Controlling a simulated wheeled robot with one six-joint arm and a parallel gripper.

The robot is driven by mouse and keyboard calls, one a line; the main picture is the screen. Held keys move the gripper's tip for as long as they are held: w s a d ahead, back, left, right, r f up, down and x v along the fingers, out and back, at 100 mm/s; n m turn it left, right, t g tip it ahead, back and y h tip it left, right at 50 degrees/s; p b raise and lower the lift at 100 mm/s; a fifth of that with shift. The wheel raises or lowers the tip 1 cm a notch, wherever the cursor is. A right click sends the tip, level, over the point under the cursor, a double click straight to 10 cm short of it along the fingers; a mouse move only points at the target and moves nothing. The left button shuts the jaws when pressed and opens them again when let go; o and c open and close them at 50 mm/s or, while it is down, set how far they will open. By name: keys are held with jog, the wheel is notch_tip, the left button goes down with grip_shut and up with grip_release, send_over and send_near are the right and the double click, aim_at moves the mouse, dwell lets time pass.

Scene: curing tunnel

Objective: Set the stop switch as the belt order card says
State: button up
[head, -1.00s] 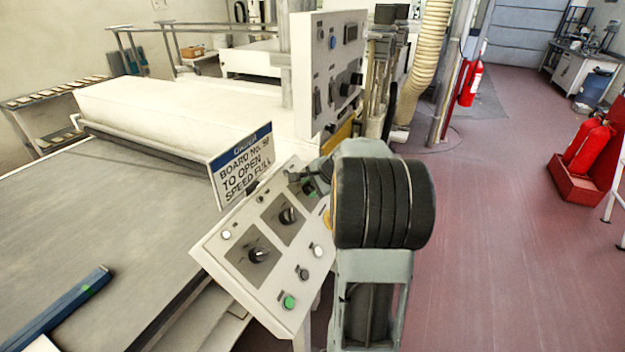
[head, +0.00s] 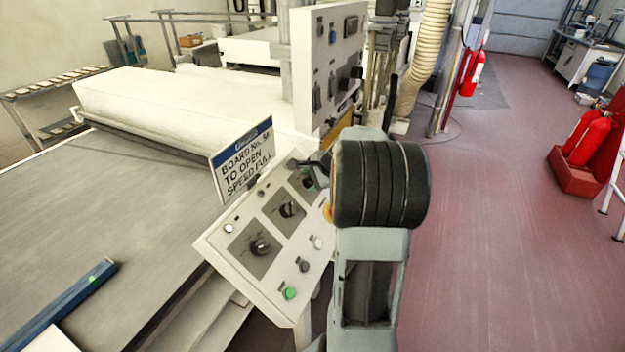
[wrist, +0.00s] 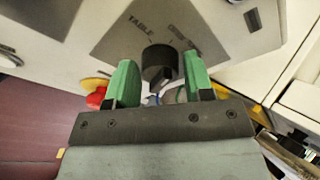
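The belt order card (head: 243,160) is a white sign with a blue top band, standing behind the sloped control panel (head: 222,240). It reads roughly "BOARD NO. 58 TO OPEN SPEED FULL"; the number is hard to read. The panel has a lower rotary switch (head: 260,246), a middle one (head: 290,209) and an upper one (head: 309,183) partly covered by my gripper (head: 316,168). In the wrist view my gripper (wrist: 158,82) is open, its green fingers on both sides of a black knob (wrist: 158,60). "TABLE" is printed beside the knob; contact is unclear.
A red button on yellow (wrist: 97,97) lies close beside the left finger in the wrist view. A green button (head: 290,293) is low on the panel. An upright control box (head: 328,75) rises behind. The belt (head: 90,220) is left; red floor (head: 490,250) is open right.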

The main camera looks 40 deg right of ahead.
jog(key=shift+o, duration=1.4)
jog(key=b+v, duration=0.1)
jog(key=v, duration=1.2)
jog(key=shift+s+r, duration=0.2)
jog(key=shift+r, duration=0.2)
